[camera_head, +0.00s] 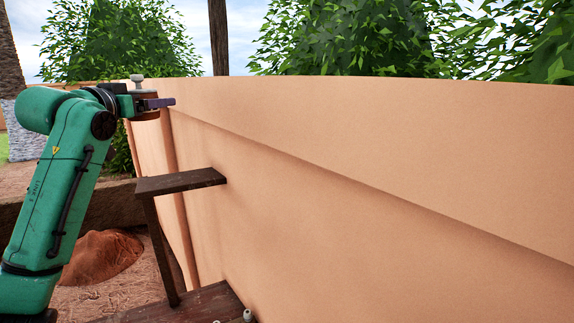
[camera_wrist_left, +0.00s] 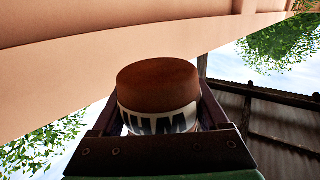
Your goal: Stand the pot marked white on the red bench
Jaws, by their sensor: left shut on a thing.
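My left gripper (camera_head: 160,103) is raised at the upper left of the head view, beside the rim of the large clay wall. It is shut on a brown clay pot (camera_head: 146,115), which is mostly hidden by the gripper there. In the left wrist view the pot (camera_wrist_left: 157,83) sits between the two dark fingers and has a white band with dark marks (camera_wrist_left: 160,120). I cannot read the marks as a word. No clearly red bench shows; a dark brown wooden shelf (camera_head: 180,181) stands below the gripper. My right gripper is out of view.
The tall curved clay wall (camera_head: 380,190) fills the right side. A reddish-brown plank surface (camera_head: 195,305) lies low at the bottom, with small pale objects (camera_head: 247,316) at its edge. A heap of orange earth (camera_head: 103,255) lies on the ground at the left. The shelf top looks bare.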

